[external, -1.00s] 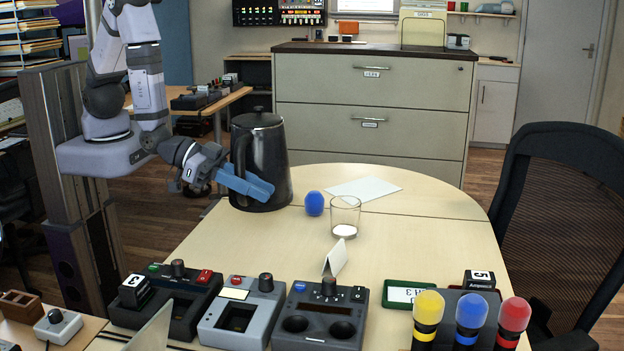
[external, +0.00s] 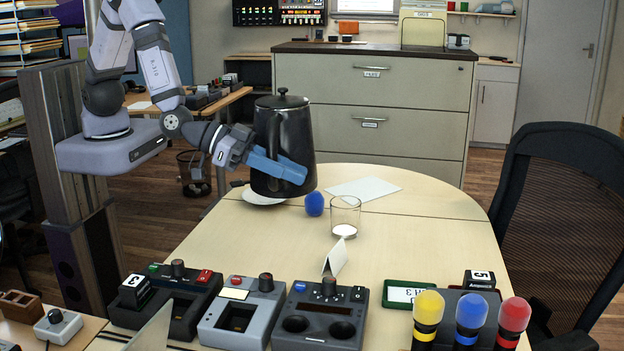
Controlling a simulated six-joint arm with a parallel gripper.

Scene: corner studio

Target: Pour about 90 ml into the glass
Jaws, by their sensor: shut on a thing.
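My gripper (external: 278,166) is shut on the black kettle (external: 285,126), its blue fingers across the lower body on the near side. The kettle is lifted off the table and stands nearly upright with its lid on. A pale round disc (external: 262,195) shows on the table under it. The clear glass (external: 345,214) stands upright on the table to the right of the kettle, with white at its bottom; I cannot tell if that is liquid. The kettle's spout and the inside of the kettle are hidden.
A blue ball-like object (external: 314,203) lies between kettle and glass. A white sheet (external: 363,189) lies behind the glass, and a folded white card (external: 335,258) stands in front. Several control boxes (external: 237,313) and coloured-top microphones (external: 470,318) fill the front. The table's right side is clear.

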